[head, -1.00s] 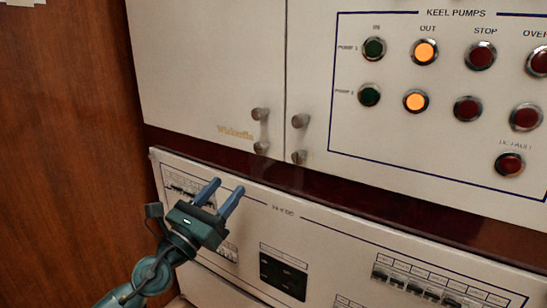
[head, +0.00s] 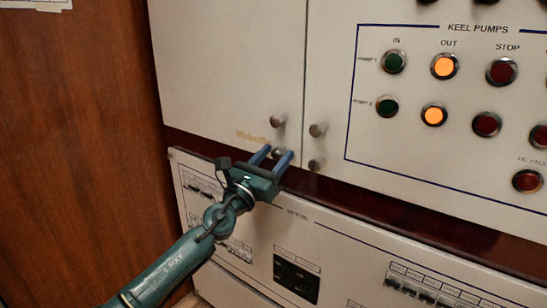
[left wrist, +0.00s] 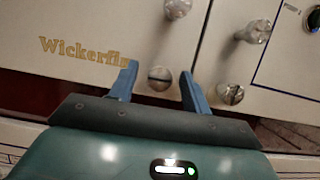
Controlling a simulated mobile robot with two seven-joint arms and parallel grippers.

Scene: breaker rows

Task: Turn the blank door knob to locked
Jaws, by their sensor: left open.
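The blank cabinet door (head: 225,70) is pale, with gold lettering near its lower edge. It carries an upper knob (head: 278,121) and a lower knob (head: 278,153) near its right edge. My left gripper (head: 274,156) is open in front of the lower knob. In the left wrist view that lower knob (left wrist: 160,78) shows a slot line across its face and appears between the two blue fingertips (left wrist: 159,72). I cannot tell whether the fingers reach around it. The upper knob (left wrist: 177,8) is above the fingers. My right gripper is not in view.
The neighbouring door with the Keel Pumps panel (head: 450,165) has its own upper knob (head: 318,129) and lower knob (head: 316,164), close to the right of my fingers. Below, a breaker panel (head: 240,215) slopes outward under my gripper. A wooden wall (head: 75,150) stands at left.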

